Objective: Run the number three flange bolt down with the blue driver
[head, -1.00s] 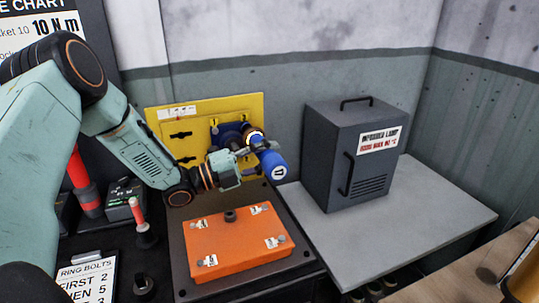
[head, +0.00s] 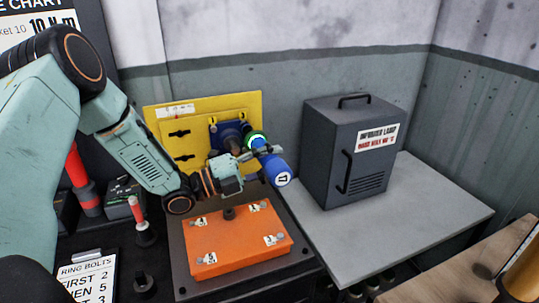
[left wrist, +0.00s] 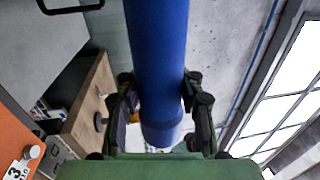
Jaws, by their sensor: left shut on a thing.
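My left gripper (head: 257,153) is shut around the blue driver (head: 274,167). A ring on the driver glows green, and its rear end with white markings faces the camera. The left wrist view shows the blue barrel (left wrist: 158,60) between the two fingers (left wrist: 160,105). My right gripper is not in view.
A dark grey cabinet (head: 336,165) stands on the grey bench (head: 430,215) to the right. A ring bolt order card (head: 88,277) is at lower left. The front of the grey bench is clear.

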